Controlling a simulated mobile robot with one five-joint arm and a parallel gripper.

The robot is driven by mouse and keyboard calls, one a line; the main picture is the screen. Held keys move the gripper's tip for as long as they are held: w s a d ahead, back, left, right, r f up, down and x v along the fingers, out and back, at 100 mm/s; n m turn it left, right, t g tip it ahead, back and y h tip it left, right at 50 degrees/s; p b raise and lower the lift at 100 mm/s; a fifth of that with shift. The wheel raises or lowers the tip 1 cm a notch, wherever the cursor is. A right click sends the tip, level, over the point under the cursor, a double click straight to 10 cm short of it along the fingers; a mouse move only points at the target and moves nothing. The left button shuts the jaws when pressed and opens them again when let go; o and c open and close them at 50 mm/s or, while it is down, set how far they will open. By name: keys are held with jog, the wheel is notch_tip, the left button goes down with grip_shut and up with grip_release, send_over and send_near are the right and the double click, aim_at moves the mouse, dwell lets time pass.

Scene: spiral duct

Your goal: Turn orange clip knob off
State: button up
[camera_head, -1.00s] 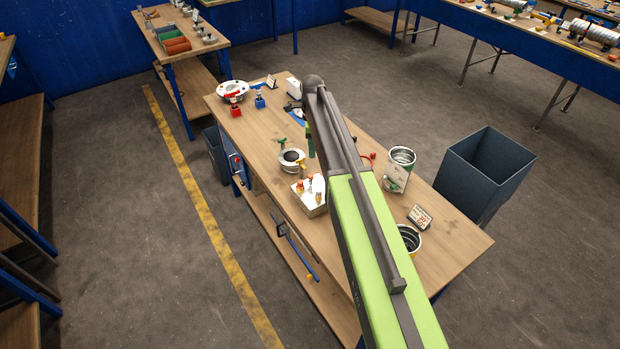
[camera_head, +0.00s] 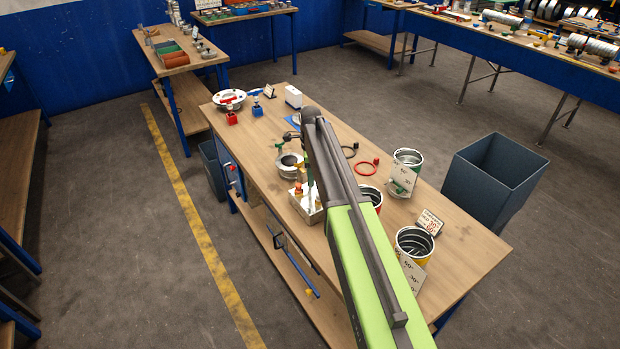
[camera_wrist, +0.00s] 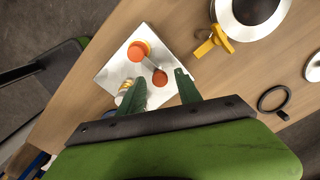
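A silver box (camera_head: 303,208) stands on the workbench in the head view; its pale top plate (camera_wrist: 110,72) shows in the wrist view. I cannot tell for sure which is the clip knob. My gripper (camera_wrist: 158,90) has its two green fingers apart, pointing down over the plate. The second knob shows between the fingertips, with no clear contact. A small yellow and white part (camera_wrist: 123,92) is partly hidden by the left finger.
A white ring fitting (camera_head: 290,165) with a yellow lever (camera_wrist: 214,39) stands beside the box. Labelled cans (camera_head: 413,243) stand on the bench's right side. A black ring (camera_wrist: 273,98) lies on the wood. A dark bin (camera_head: 490,180) stands on the floor to the right.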

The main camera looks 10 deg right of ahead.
grip_shut()
